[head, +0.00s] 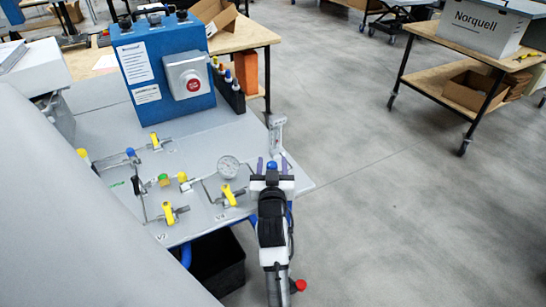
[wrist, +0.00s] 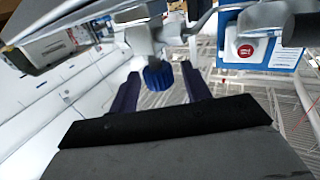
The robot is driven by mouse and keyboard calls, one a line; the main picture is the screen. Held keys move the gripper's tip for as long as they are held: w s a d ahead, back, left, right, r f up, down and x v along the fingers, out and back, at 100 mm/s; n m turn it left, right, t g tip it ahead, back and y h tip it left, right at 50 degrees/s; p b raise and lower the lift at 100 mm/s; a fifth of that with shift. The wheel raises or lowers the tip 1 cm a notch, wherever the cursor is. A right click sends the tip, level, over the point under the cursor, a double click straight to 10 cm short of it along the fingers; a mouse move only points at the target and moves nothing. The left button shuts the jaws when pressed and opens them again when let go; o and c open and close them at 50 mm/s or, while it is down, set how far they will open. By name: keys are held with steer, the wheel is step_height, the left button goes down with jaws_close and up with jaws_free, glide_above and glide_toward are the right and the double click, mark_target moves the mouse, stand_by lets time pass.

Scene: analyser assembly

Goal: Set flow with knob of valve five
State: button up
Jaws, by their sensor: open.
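A ribbed blue knob (wrist: 158,76) hangs from a grey metal fitting in the wrist view. It also shows in the head view (head: 271,166) at the right edge of the grey panel (head: 215,150). No label for valve five is readable, so I cannot confirm that this is its knob. My gripper (head: 272,163) is open, its two purple fingers on either side of the blue knob. In the wrist view my gripper (wrist: 162,76) shows gaps beside the knob; whether the fingertips fully reach around it is unclear.
Yellow-handled valves (head: 168,212), thin pipes and a round gauge (head: 229,166) stand on the panel left of my gripper. A clear flowmeter (head: 277,133) rises just behind it. A blue box with a red stop button (head: 193,84) stands at the back.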

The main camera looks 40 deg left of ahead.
steer(key=shift+w+a, duration=0.2)
steer(key=shift+w, duration=0.05)
steer(key=shift+s, duration=0.1)
steer(key=shift+c, duration=0.5)
steer(key=c, duration=0.9)
